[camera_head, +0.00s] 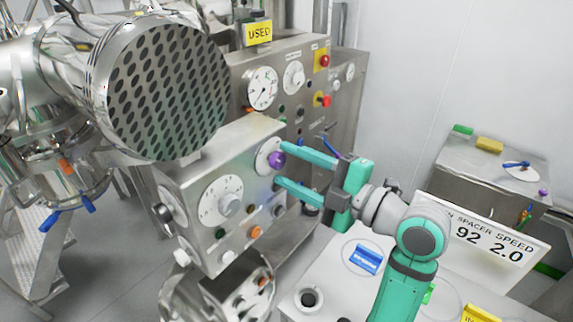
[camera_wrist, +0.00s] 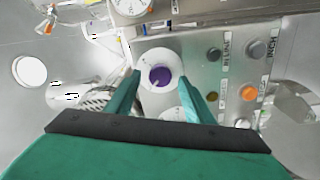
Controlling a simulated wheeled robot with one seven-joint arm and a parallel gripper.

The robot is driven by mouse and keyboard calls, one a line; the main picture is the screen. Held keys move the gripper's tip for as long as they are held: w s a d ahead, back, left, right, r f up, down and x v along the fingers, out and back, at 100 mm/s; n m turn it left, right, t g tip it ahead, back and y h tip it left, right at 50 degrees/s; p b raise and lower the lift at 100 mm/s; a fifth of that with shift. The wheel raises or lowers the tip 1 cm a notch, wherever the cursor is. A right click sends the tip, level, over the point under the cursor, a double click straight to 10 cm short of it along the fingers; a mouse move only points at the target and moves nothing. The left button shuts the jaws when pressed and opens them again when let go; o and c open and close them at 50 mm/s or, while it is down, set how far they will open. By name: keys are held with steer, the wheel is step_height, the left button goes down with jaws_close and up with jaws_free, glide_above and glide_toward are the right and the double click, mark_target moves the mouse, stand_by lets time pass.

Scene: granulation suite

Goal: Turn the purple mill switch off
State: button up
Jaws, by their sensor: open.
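The purple mill switch (camera_head: 277,160) is a round knob on a pale disc, on the front of a steel control box (camera_head: 180,190). In the wrist view the purple knob (camera_wrist: 160,77) shows near the middle, with a small pale mark on its lower left. My gripper (camera_head: 280,165) is open, its two teal fingers pointing at the panel on either side of the knob's height. In the wrist view my gripper (camera_wrist: 160,98) has one finger left and one right of the disc, with the knob between and slightly beyond the tips. I cannot tell whether they touch the panel.
A large dial (camera_head: 221,201) sits left of the switch, with an orange button (camera_head: 254,232) and other knobs below. A perforated steel drum (camera_head: 168,85) overhangs the box. Behind stands a gauge panel (camera_head: 290,75). A bench with a blue block (camera_head: 366,260) and a sign (camera_head: 487,240) lies right.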

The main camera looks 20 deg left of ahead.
steer(key=v, duration=0.9)
steer(key=shift+d, duration=0.3)
